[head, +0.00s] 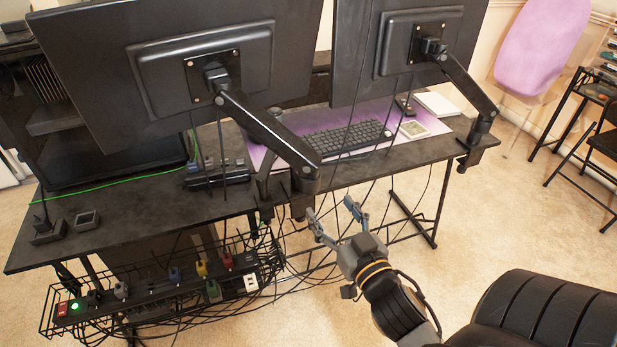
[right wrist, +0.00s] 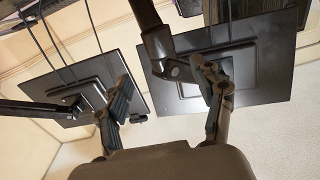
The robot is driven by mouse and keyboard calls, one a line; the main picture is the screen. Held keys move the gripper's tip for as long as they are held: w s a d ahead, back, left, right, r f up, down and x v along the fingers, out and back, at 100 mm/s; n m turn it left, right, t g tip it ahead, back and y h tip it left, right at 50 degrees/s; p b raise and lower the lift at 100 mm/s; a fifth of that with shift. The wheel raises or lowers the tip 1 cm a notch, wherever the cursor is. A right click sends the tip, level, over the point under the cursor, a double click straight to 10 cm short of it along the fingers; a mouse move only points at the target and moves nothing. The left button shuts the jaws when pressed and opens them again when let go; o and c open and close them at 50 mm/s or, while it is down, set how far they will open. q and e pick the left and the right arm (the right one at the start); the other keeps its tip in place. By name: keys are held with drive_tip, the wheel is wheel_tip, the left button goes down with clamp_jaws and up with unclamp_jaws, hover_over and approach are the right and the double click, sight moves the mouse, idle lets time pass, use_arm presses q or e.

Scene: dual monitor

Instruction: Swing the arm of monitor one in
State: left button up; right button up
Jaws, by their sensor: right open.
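Two black monitors are seen from behind in the head view, a left monitor (head: 100,60) and a right monitor (head: 350,45). No label shows which is monitor one. The left monitor's black arm (head: 262,130) slants down right to a joint near the desk edge. The right monitor's arm (head: 468,84) slants down to a clamp at the desk's right side. My right gripper (head: 332,208) is open and empty, just right of and below the left arm's lower joint. In the right wrist view my open fingers (right wrist: 160,92) show, with an arm (right wrist: 148,22) beyond them. My left gripper is out of view.
The black desk (head: 130,220) holds a keyboard (head: 345,138) on a purple mat. A wire cable tray (head: 270,262) with plugs hangs at the desk's near edge, and several cables dangle near my gripper.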

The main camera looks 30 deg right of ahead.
sight(314, 185)
drive_tip(key=w, duration=0.3)
drive_tip(key=w+d+p, duration=0.1)
drive_tip(key=w, duration=0.3)
drive_tip(key=w+d, duration=0.1)
drive_tip(key=w, duration=0.3)
